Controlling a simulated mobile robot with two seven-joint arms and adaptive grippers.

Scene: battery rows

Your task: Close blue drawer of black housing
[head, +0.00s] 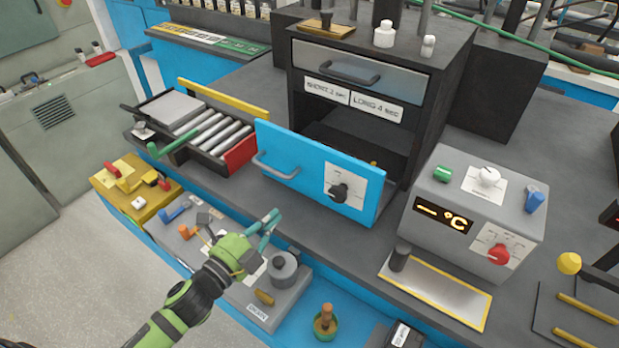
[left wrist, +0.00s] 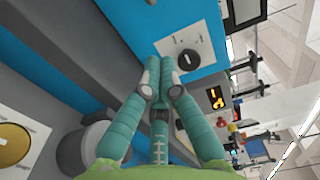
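The black housing (head: 447,95) stands on the grey bench. Its blue drawer (head: 300,157) is pulled out, leaving a dark opening behind its front panel. The panel carries a grey bar handle (head: 275,166) and a black knob (head: 338,191). The blue panel (left wrist: 203,38) and knob (left wrist: 189,60) also show in the left wrist view, beyond the fingertips. My left gripper (head: 274,225) is in front of and below the blue panel, apart from the handle. Its fingertips (left wrist: 160,64) come together with nothing seen between them. My right gripper is not in view.
A grey upper drawer (head: 358,70) is shut in the housing. A roller tray (head: 205,130) lies left of the blue drawer. A temperature box (head: 460,205) stands to the right. A lower panel with a grey cylinder (head: 284,267) lies beneath my left gripper.

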